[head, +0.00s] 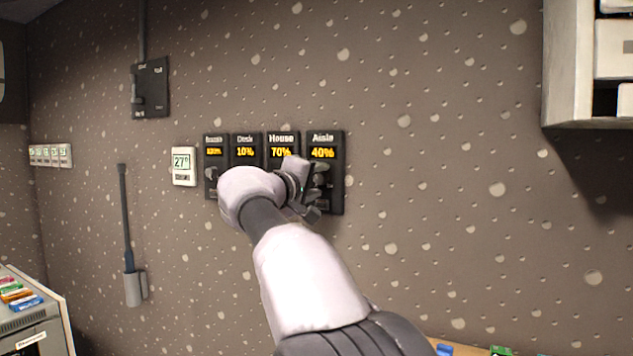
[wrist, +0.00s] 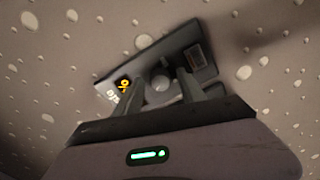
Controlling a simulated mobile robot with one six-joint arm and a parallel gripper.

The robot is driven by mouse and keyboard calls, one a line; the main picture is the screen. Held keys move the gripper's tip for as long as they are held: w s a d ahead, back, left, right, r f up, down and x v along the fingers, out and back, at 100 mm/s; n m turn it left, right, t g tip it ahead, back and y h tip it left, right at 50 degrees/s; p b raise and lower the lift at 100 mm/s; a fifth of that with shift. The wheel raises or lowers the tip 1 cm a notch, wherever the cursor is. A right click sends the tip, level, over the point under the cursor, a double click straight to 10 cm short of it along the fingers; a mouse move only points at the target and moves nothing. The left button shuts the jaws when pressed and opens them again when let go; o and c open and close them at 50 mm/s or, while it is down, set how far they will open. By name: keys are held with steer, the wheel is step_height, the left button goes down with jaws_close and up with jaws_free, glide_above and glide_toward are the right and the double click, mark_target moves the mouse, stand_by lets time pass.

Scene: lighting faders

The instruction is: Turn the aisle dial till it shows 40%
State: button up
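The Aisle dial panel (head: 323,142) is the rightmost of the row of black panels on the wall, and its yellow display reads 40%. In the wrist view the panel (wrist: 200,70) appears tilted, with part of its yellow readout at its left. Its round grey knob (wrist: 162,84) shows between my two fingers. My gripper (head: 318,188) is at the lower part of the Aisle panel and hides part of its knob in the head view. The fingers (wrist: 162,76) stand apart on either side of the knob. I cannot tell whether they touch it.
The House panel (head: 281,145) at 70% and the Desk panel (head: 245,145) at 10% are close on the left, partly behind my arm. A thermostat (head: 183,166) reads 27°. A shelf unit (head: 567,70) juts out at the upper right. The wall right of the panels is clear.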

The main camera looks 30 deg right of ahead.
steer(key=p+v, duration=0.1)
steer(key=v, duration=1.6)
steer(key=shift+s+a, duration=0.2)
steer(key=s+d+f+m+g+y, duration=0.15)
steer(key=s+f+y, duration=0.25)
steer(key=s+f, duration=0.4)
steer(key=s+d+f+m+g+y, duration=0.1)
steer(key=s+d+f+g+y, duration=0.15)
steer(key=s+f, duration=0.6)
steer(key=s+a+f+m+y, duration=0.3)
steer(key=s+a+f+y, duration=0.2)
steer(key=f, duration=0.4)
steer(key=s+a+f+m+g+y, duration=0.1)
steer(key=s+a+f+m+y, duration=0.2)
steer(key=s+a+f, duration=0.5)
steer(key=shift+s+f+y, duration=0.25)
steer(key=shift+f+y, duration=0.35)
steer(key=shift+y, duration=0.25)
